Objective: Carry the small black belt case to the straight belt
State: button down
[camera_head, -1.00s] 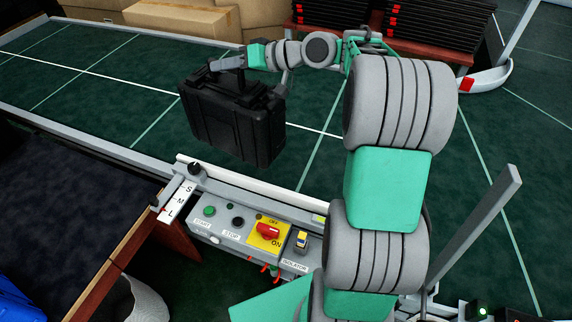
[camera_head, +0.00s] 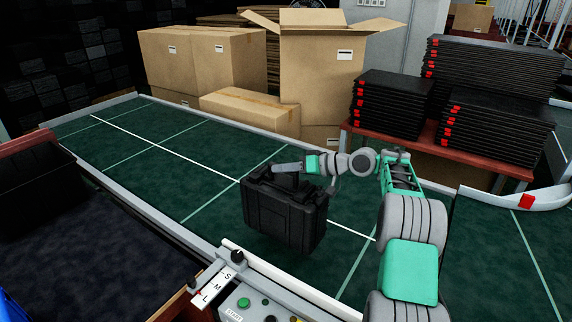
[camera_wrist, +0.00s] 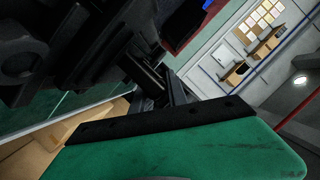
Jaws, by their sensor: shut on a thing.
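The black case (camera_head: 285,220) hangs upright from my gripper (camera_head: 290,168), over the green belt (camera_head: 150,140) in the head view. My gripper is shut on the case at its top, by the handle. Whether the underside of the case touches the belt is hard to tell. In the wrist view the dark case body (camera_wrist: 60,50) fills the upper left, close to the gripper fingers (camera_wrist: 160,85). The straight belt section with white lines runs away to the upper left.
A control panel with a size scale (camera_head: 212,285) stands at the belt's near edge. Cardboard boxes (camera_head: 320,80) stand behind the belt. Stacks of black trays (camera_head: 390,105) sit on a red-brown table at the back right. A dark-topped table (camera_head: 70,240) is at the left.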

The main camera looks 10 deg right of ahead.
aim_at(282, 178)
jog(key=w+f, duration=0.1)
jog(key=w+f+p, duration=0.1)
jog(key=w+f, duration=0.1)
jog(key=shift+w+d+f, duration=0.1)
jog(key=shift+w+f, duration=0.05)
jog(key=shift+f, duration=0.1)
jog(key=shift+f+p, duration=0.8)
jog(key=shift+f, duration=0.85)
jog(key=c, duration=1.7)
grip_release()
jog(key=shift+f, duration=0.25)
jog(key=shift+c, duration=0.2)
jog(key=o, duration=0.4)
jog(key=shift+o, duration=0.2)
jog(key=shift+r, duration=0.15)
